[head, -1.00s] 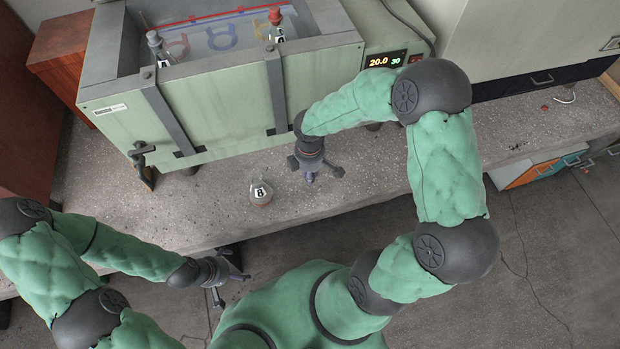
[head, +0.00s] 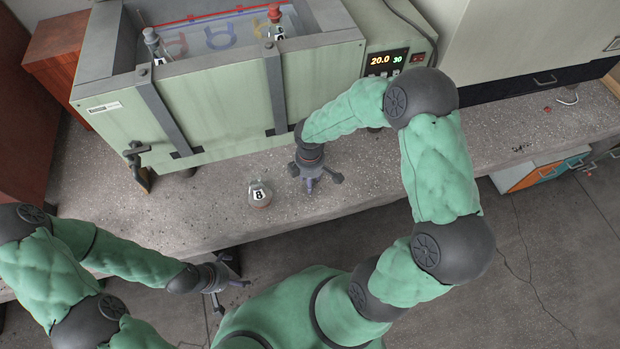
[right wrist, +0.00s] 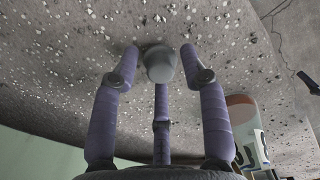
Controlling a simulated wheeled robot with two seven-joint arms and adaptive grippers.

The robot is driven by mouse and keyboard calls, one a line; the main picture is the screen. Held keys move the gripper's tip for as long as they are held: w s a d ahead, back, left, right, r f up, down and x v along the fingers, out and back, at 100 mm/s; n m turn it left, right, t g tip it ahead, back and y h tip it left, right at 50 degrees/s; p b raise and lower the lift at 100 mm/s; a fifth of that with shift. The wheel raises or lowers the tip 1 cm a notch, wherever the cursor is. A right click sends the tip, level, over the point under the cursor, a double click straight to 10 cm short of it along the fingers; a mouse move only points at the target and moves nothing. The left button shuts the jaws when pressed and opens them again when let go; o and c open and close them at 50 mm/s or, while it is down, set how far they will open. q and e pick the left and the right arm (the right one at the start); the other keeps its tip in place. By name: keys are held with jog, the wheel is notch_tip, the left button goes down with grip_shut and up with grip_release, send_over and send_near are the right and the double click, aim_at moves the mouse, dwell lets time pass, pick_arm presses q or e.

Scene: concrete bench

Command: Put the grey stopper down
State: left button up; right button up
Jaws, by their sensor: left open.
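The grey stopper (right wrist: 160,64) is at the bench top in the right wrist view, between the three fingertips of my right gripper (right wrist: 159,72). Narrow gaps show between it and the side fingers, so the gripper looks open around it. In the head view my right gripper (head: 312,178) is low over the bench, fingers spread; the stopper cannot be made out there. A flask labelled B (head: 260,196) stands left of it on the bench; it also shows in the right wrist view (right wrist: 246,132). My left gripper (head: 228,272) is open and empty off the bench's front edge.
A green water bath (head: 215,115) stands behind, holding a flask with a grey top (head: 150,36) and one with a red top (head: 274,13). Its display reads 20.0 and 30.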

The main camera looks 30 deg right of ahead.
jog(key=shift+r, duration=0.2)
notch_tip(320, 180, up, 12)
jog(key=p, duration=0.5)
jog(key=shift+w, duration=0.1)
dwell(1.3)
